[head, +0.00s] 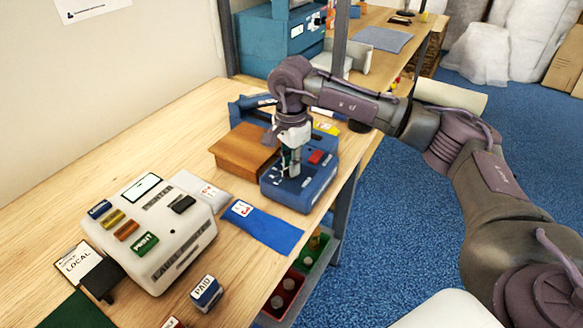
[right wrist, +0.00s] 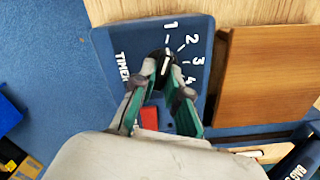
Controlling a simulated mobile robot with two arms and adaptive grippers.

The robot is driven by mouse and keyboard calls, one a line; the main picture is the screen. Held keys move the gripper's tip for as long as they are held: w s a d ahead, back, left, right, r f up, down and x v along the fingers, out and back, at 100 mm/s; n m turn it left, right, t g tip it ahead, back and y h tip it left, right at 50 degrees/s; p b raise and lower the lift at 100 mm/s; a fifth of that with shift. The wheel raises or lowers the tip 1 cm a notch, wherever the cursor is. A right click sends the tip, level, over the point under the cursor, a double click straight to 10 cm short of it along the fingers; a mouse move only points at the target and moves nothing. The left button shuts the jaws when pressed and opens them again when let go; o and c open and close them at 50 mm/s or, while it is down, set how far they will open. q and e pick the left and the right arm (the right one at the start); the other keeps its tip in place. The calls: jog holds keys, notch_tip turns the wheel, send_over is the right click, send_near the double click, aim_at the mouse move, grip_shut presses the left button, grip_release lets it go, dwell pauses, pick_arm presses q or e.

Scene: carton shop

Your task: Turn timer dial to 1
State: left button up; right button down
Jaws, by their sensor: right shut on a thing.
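The blue timer (head: 318,180) stands near the table's right edge in the head view. In the right wrist view, the timer panel (right wrist: 120,45) carries the word TIMER and the numbers 1 to 4 in an arc. Its black dial (right wrist: 158,60) has a white pointer mark directed roughly toward the 1. My right gripper (head: 291,172) reaches down onto the timer from above. In the right wrist view, my right gripper (right wrist: 162,74) is shut on the dial, with its fingertips covering part of it. My left gripper is not in view.
A red button (head: 318,157) sits on the timer beside my gripper. A brown wooden block (head: 240,148) stands close to its left. A white labelled machine (head: 165,235), a blue strip (head: 265,228) and a PAID stamp (head: 206,293) occupy the nearer table.

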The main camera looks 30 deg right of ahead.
jog(key=shift+w+r+n, duration=0.1)
jog(key=shift+r+n, duration=0.05)
jog(key=shift+n, duration=0.35)
jog(key=c, duration=1.2)
grip_release()
notch_tip(320, 180, up, 12)
jog(key=shift+f, duration=0.1)
